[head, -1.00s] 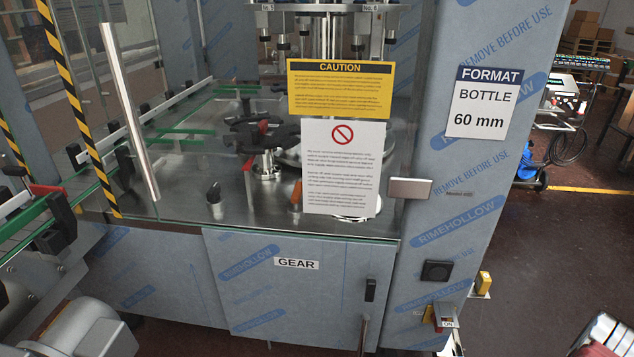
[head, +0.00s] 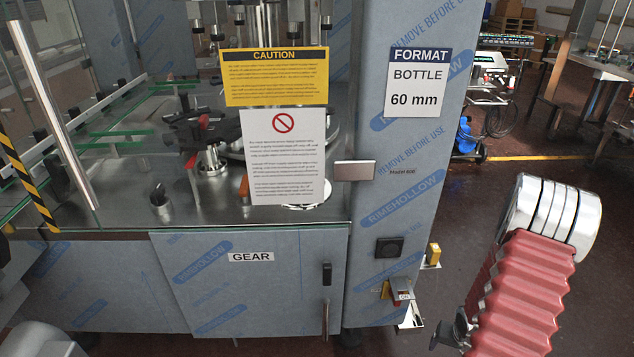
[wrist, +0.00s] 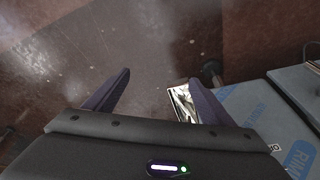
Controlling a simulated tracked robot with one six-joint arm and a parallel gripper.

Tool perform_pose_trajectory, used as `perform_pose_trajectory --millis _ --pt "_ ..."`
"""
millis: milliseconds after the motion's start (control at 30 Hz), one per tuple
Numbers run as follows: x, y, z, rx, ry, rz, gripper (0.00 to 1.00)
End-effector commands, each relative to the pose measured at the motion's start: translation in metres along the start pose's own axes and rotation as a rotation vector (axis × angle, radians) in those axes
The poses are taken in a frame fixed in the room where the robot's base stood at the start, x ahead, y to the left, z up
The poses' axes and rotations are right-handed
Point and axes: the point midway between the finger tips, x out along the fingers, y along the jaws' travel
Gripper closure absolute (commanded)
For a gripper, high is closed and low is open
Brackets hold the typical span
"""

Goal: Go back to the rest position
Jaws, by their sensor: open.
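My gripper (wrist: 158,88) shows in the wrist view with its two dark fingers spread apart. In the head view my arm, with a red ribbed sleeve and silver rings, rises at the right. It is beside the machine's blue-filmed corner post, with floor visible between them. A dark part shows at the sleeve's lower left; I cannot tell whether it belongs to my gripper.
The film-wrapped machine (head: 245,285) with a GEAR door fills the left and middle. A yellow-handled switch (head: 402,288) juts from its post. In the wrist view, a blue-filmed panel (wrist: 257,118) lies right of the fingers. Open floor (head: 590,240) shows at the right.

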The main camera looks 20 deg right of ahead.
Motion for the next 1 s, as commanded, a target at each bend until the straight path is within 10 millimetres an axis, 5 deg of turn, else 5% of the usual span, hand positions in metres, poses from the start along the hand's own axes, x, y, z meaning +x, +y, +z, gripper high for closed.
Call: perform_pose_trajectory --millis 467,1000 --pt "-0.121 -0.037 0.001 -0.139 -0.11 0.11 0.23" --pt "-0.247 -0.104 0.035 -0.268 -0.172 0.096 0.23"
